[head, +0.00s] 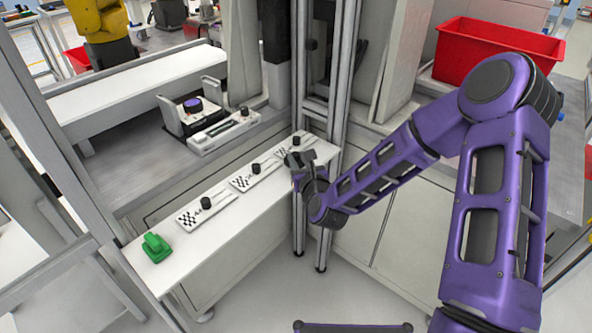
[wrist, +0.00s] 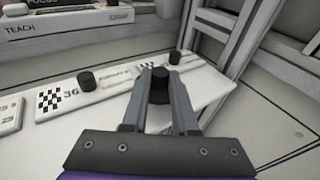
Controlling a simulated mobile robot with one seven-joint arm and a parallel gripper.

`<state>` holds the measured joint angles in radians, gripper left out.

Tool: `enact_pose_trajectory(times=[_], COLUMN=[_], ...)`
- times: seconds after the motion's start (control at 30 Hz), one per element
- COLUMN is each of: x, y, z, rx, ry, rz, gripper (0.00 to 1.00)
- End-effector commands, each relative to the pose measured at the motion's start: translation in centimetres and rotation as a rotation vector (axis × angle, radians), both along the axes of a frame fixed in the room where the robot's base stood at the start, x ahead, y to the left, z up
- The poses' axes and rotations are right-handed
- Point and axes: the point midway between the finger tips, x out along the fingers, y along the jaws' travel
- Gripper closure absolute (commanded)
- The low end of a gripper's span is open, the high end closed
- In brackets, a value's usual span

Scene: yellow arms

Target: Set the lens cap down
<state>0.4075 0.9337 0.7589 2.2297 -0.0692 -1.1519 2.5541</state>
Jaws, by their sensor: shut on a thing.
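My gripper (wrist: 160,74) is shut on a small black cylindrical piece, which I take to be the lens cap (wrist: 160,90); it sits between the fingertips in the wrist view. Below it is the white shelf (wrist: 200,92). I cannot tell whether the piece touches the shelf. In the head view my gripper (head: 301,160) is over the right end of the white shelf (head: 240,222), and I cannot clearly make out the held piece there.
White checkerboard plates (head: 187,217) with black knobs (head: 206,203) line the shelf; one marked 36 (wrist: 50,100) is left of my gripper. A green object (head: 155,247) is at the shelf's left end. Metal posts (head: 343,75) stand close behind my gripper. A red bin (head: 495,50) is at right.

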Motion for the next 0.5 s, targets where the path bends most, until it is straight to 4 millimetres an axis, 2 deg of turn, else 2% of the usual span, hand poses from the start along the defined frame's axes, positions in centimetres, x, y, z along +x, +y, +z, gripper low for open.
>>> enact_pose_trajectory(times=[0.03, 0.17, 0.5], x=[-0.1, -0.1, 0.0], y=[0.1, 0.1, 0.0], z=[-1.1, -2.7, -3.0], rx=[0.000, 0.000, 0.001], ry=[0.003, 0.002, 0.001], rz=[0.002, 0.002, 0.000], gripper=[1.00, 1.00, 1.00])
